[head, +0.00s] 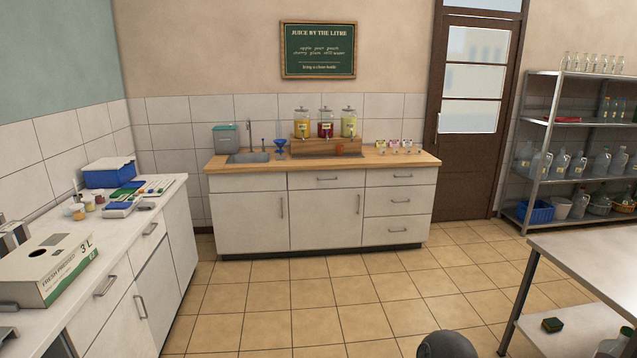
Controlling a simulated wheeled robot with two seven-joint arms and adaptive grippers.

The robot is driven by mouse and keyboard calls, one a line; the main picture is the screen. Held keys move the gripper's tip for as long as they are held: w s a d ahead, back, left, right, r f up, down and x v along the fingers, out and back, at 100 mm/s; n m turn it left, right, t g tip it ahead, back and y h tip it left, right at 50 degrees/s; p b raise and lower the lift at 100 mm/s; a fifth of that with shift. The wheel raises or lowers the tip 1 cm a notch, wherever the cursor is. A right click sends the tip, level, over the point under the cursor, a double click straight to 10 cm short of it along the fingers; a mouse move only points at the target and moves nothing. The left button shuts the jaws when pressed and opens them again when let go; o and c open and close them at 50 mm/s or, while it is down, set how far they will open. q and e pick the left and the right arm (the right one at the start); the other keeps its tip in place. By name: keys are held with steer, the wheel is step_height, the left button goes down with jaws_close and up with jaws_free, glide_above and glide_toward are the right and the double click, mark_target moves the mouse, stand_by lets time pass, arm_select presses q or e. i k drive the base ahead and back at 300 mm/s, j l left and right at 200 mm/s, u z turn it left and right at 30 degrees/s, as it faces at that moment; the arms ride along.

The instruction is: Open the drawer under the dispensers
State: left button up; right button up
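Three juice dispensers, yellow (302,124), red (325,124) and pale yellow (349,123), stand on a wooden riser (330,147) on the far wooden counter. Below them, in the white cabinet, is a shut drawer (327,183) with a horizontal handle (327,179). Neither of my grippers is in view.
The tiled floor (290,295) before the cabinet is clear. A white side counter (65,235) with a juice carton (45,268) runs along the left. A steel table (590,250) stands at the right, with a shelf rack (545,150) behind it. A sink (248,157) is left of the dispensers.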

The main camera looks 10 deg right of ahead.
mark_target(316, 179)
steer(key=i+z, duration=0.35)
steer(key=i, duration=3.9)
